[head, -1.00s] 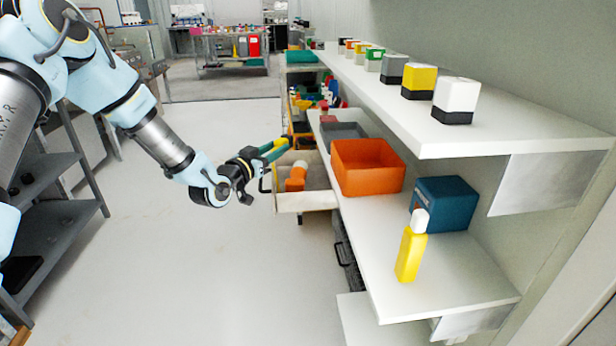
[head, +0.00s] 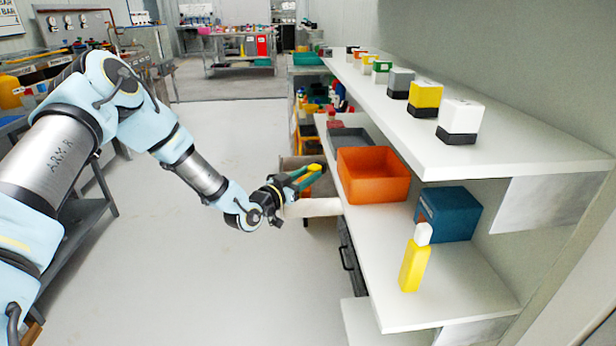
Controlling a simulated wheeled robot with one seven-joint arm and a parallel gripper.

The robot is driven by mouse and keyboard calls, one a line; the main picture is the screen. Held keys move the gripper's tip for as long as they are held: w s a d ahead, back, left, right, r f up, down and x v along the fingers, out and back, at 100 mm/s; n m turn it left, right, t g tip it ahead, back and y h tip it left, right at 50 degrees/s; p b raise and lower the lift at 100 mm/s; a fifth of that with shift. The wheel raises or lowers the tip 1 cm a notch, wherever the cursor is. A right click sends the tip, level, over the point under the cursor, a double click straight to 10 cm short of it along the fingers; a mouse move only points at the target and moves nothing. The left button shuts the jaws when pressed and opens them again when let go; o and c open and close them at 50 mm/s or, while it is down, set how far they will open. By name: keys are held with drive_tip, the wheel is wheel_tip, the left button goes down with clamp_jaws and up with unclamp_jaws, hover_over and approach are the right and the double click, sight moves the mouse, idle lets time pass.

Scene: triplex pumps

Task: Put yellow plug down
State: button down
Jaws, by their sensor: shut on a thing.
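My gripper (head: 304,177), with green fingers, is shut on the small yellow plug (head: 315,167). The plug shows as a bit of yellow at the fingertips; most of it is hidden by the fingers. The gripper is in the air beside the shelf unit, in front of and above an open drawer (head: 322,207) and left of the orange bin. I cannot tell whether the plug touches anything.
On the middle shelf stand an orange bin (head: 372,176), a grey tray (head: 349,139), a blue box (head: 449,214) and a yellow bottle with a white cap (head: 414,265). Several small two-coloured boxes line the upper shelf (head: 480,155). The floor (head: 240,290) is clear.

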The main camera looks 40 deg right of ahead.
drive_tip(key=shift+f, duration=0.25)
drive_tip(key=shift+a+f+b, duration=0.1)
drive_tip(key=shift+f+b, duration=0.6)
drive_tip(key=shift+f, duration=0.05)
drive_tip(key=c, duration=0.5)
unclamp_jaws()
drive_tip(key=shift+a+f, duration=0.1)
drive_tip(key=shift+f, duration=0.15)
drive_tip(key=shift+r+p, duration=0.55)
drive_tip(key=shift+p, duration=0.05)
drive_tip(key=shift+a, duration=0.35)
drive_tip(key=s+a+b, duration=0.1)
drive_tip(key=a, duration=1)
drive_tip(key=shift+r, duration=0.45)
